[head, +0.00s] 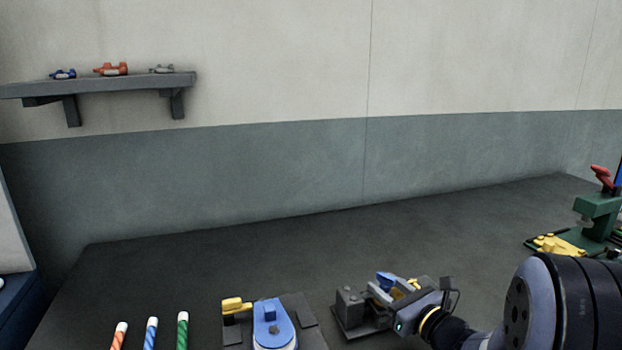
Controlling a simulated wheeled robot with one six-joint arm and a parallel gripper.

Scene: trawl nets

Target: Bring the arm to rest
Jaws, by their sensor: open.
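My arm reaches in from the lower right, and my gripper (377,292) is at its end, low in the middle right. The gripper is open. It is in front of or beside a dark grey fixture (350,303) with a block on it. Small blue and yellow parts show just behind the gripper; I cannot tell what they belong to. I cannot tell whether the gripper touches the fixture. The jaws are small in this view and partly merge with the things behind them.
A dark bench top (190,262) has clear room behind the gripper. A blue-topped device (272,325) stands left of it, then striped rods (152,332). A green press (597,215) with a red handle stands at right. A wall shelf (110,86) holds small items.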

